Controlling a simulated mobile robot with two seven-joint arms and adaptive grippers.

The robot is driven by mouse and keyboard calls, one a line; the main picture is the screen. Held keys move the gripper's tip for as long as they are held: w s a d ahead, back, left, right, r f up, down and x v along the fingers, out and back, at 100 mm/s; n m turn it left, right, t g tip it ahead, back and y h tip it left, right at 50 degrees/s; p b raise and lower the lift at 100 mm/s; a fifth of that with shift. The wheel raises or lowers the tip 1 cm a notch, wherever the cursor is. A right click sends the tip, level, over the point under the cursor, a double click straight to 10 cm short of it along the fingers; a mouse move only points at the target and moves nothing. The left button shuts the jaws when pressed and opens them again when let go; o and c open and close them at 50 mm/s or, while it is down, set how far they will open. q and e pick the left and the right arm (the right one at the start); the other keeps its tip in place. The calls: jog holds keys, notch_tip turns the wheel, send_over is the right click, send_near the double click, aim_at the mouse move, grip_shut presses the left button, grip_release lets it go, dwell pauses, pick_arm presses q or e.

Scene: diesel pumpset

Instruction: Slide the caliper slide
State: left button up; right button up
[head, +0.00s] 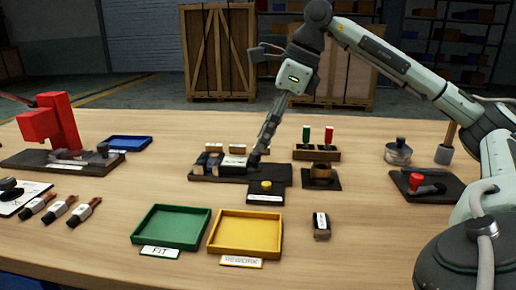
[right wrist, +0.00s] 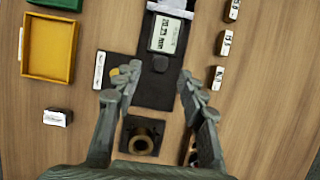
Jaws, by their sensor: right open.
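The caliper stands on a dark base (head: 212,177) near the middle of the table. In the right wrist view its dark rail (right wrist: 153,97) runs up the picture, with a grey labelled block (right wrist: 164,36) and a small dark knob (right wrist: 161,63), which looks like the slide's grip. My right gripper (right wrist: 157,84) is open and empty, its fingers on either side of the rail, with the knob slightly beyond the fingertips. In the head view my right gripper (head: 256,157) points down at the caliper's right part and hides some of it. I cannot tell whether it touches. My left gripper is not in view.
A green tray (head: 148,212) and a yellow tray (head: 210,234) stand in front. A block with a round brass-coloured ring (head: 320,171) and a stand with red and green pins (head: 300,155) are close on the right. A red press (head: 65,122) stands left.

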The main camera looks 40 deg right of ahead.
aim_at(257, 153)
jog(key=shift+x, duration=1.6)
jog(key=shift+c, duration=0.5)
grip_shut()
